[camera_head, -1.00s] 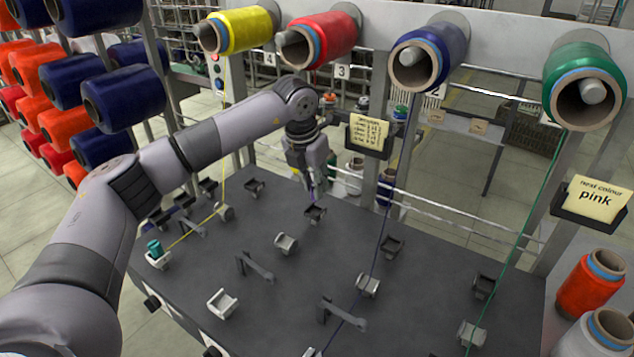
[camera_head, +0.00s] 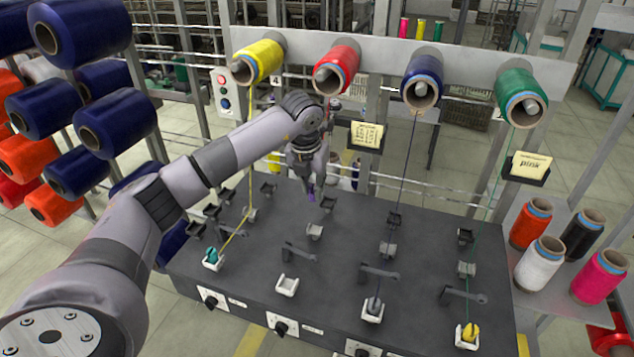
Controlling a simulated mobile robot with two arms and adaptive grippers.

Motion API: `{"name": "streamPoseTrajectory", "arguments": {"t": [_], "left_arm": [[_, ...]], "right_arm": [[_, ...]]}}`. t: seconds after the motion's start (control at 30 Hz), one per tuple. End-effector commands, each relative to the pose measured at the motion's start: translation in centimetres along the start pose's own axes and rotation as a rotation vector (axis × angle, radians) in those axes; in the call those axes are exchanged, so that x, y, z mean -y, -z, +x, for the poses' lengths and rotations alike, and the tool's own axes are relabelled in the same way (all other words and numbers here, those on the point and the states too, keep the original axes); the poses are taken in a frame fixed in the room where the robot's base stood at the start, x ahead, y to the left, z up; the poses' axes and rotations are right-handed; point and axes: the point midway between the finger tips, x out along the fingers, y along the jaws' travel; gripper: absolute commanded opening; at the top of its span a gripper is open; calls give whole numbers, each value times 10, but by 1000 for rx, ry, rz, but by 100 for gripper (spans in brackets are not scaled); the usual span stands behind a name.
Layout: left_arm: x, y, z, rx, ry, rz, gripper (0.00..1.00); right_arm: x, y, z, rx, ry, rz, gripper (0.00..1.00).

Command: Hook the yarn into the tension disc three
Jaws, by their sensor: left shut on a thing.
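My left gripper (camera_head: 312,192) comes in from the left over the back of the dark winding table. It is shut, with a small purple bit at its fingertips, and the yarn in it is too thin to make out. The red spool (camera_head: 336,71) is on the rack above and behind it. The third station's guide bracket (camera_head: 328,204) is just right of and below the fingertips. Its tension disc (camera_head: 314,231) stands a little nearer, below the fingertips in the picture, with no yarn visible at it. My right gripper is out of view.
Yellow yarn runs from the yellow spool (camera_head: 259,61) to a bobbin at left. Blue yarn from the blue spool (camera_head: 422,82) and green yarn from the green spool (camera_head: 521,98) run down at right. The third station's bobbin holder (camera_head: 287,285) is empty. Loose spools stand at right.

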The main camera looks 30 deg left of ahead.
Motion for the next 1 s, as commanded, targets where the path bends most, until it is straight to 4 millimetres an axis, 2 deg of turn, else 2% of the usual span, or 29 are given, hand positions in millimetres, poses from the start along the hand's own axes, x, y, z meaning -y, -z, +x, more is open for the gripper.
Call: {"name": "streamPoseTrajectory", "arguments": {"t": [0.3, 0.57, 0.73, 1.0], "left_arm": [[-1, 9, 35, -2, -1, -2, 0], [-1, 18, 70, -1, -1, -2, 0], [0, 17, 66, 0, -1, -2, 0], [0, 18, 71, -1, -1, -2, 0]], "right_arm": [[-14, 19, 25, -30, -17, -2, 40], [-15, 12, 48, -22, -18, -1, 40], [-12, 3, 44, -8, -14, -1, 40], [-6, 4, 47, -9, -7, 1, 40]]}}
